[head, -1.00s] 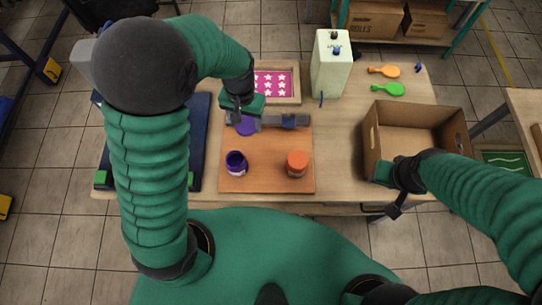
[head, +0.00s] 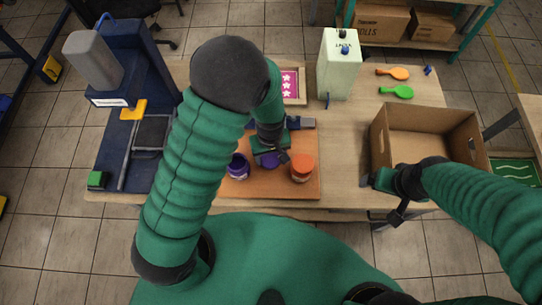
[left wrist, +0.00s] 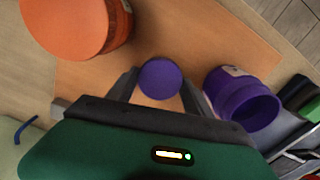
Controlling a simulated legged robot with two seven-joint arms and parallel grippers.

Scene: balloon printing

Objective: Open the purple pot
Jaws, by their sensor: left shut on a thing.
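The purple pot (head: 237,166) stands on the orange-brown board (head: 280,188) and its top is open, with a dark inside. It also shows open in the left wrist view (left wrist: 243,100). My left gripper (head: 268,152) is shut on a round purple lid (head: 267,160). In the left wrist view the lid (left wrist: 160,79) sits between the two fingertips, beside the pot and apart from it. The orange pot (head: 302,168) stands to the right of the lid, with its orange top on. My right gripper (head: 385,180) hangs by the cardboard box's near left corner; its fingers are unclear.
The cardboard box (head: 378,135) stands open at the table's right. A dark blue press (head: 140,65) fills the left. A grey tool (head: 302,123) lies behind the pots.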

